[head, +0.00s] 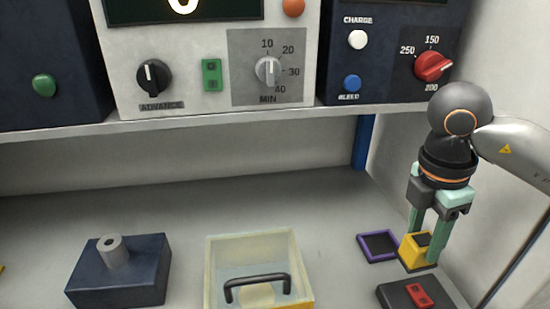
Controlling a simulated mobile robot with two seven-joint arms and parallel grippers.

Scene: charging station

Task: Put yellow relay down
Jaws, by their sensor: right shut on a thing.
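The yellow relay (416,253) is a small yellow block with a dark top, at the right of the worktop in the head view. My right gripper (424,238) points down and its green fingers are shut on the relay. The relay is at or just above the worktop; I cannot tell whether it touches. A purple-rimmed dark square pad (363,255) lies just left of the relay. My left gripper is not in view.
A dark base with a red switch (420,295) sits in front of the relay. A clear bin with a black handle (222,250) stands at centre, and a navy block with a grey tube (125,280) at left. A shelf (215,118) with control panels hangs above; a wall closes the right.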

